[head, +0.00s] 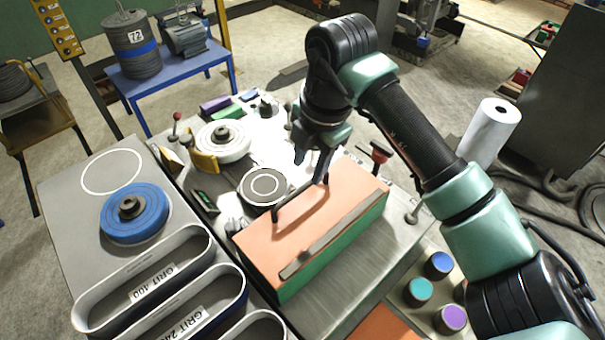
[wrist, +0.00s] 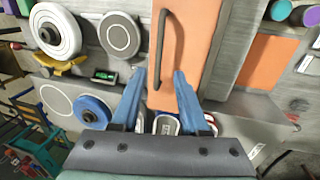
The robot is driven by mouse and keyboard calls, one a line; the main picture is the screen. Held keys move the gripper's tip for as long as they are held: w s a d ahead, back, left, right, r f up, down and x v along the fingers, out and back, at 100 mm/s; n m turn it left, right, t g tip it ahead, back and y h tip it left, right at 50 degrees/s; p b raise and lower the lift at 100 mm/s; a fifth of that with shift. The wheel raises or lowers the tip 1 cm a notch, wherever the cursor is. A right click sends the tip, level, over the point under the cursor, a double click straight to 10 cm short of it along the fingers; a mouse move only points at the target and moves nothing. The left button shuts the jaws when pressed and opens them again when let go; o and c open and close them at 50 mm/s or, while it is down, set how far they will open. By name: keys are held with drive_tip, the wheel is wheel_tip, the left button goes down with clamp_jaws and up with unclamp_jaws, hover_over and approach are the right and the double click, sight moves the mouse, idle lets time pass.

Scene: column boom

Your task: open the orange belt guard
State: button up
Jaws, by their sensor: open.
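The orange belt guard (head: 335,200) is a long box-like cover with a green side, lying down on the grey machine bench. A dark bar handle (head: 302,207) is fixed on its top; it also shows in the wrist view (wrist: 178,45). My gripper (head: 312,168) is open and above the guard, near the handle's far end in the head view. In the wrist view my gripper's blue fingers (wrist: 161,76) are spread to either side of the handle's lower end. I cannot tell how much height separates them from the handle. Nothing is held.
A grey disc (head: 264,186) and a white wheel (head: 223,140) sit left of the guard. A blue wheel (head: 134,212) and grit belts (head: 165,272) lie on the left table. A red-topped knob (head: 380,153) stands close behind the guard. Coloured cylinders (head: 438,264) stand at right.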

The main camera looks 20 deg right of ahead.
sight(302, 189)
drive_tip(key=f, duration=0.2)
drive_tip(key=w+f+p, duration=0.1)
drive_tip(key=f, duration=0.3)
drive_tip(key=shift+w+a+f, duration=0.2)
drive_tip(key=shift+a+f, duration=0.05)
drive_tip(key=shift+f, duration=0.1)
clamp_jaws()
idle(1.1)
